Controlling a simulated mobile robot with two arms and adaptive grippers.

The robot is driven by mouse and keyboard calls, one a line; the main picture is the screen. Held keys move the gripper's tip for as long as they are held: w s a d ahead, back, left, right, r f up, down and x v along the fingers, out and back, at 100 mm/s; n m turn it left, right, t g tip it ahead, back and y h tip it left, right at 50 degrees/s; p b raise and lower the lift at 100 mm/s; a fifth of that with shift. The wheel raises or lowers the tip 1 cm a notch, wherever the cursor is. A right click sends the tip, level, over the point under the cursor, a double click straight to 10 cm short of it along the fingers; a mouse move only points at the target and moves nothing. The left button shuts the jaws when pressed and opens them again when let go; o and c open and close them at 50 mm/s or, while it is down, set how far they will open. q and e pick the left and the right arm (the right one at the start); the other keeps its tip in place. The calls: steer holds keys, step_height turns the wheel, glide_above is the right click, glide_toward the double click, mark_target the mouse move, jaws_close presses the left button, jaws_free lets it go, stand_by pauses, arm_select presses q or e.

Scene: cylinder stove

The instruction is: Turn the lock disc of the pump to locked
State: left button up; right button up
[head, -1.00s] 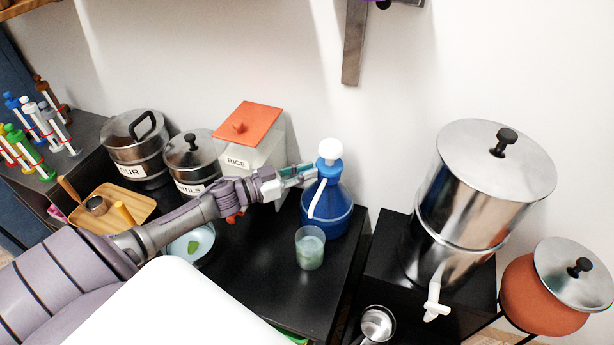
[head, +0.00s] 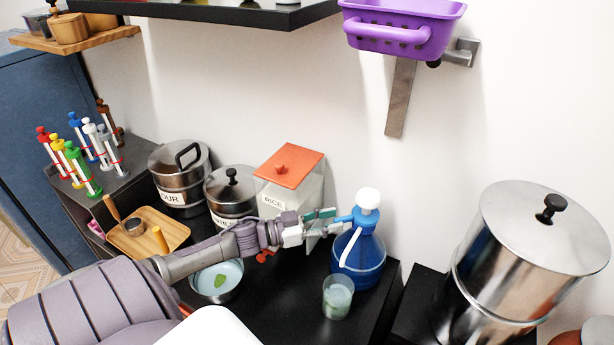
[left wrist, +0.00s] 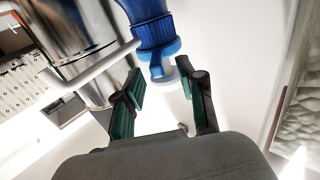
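The pump (head: 358,262) is a blue bottle with a white rounded top (head: 368,199) and a white tube down its side, standing upright on the black counter. In the left wrist view its blue collar (left wrist: 156,33) and a blue disc-like part (left wrist: 158,50) come down from the top. My left gripper (head: 330,222) is at the pump's neck, just left of it. In the left wrist view the left gripper (left wrist: 160,72) is open, its green-padded fingers on either side of the pump head. Contact cannot be told. My right gripper is out of view.
A glass (head: 337,297) stands in front of the pump, and a bowl (head: 217,281) lies below my left arm. The rice container (head: 291,203) and steel pots (head: 231,192) stand behind the arm. A large steel dispenser (head: 525,262) is at right. A purple basket (head: 402,26) hangs above.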

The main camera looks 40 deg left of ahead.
arm_select(q)
steer(key=v, duration=0.9)
steer(key=shift+c, duration=0.3)
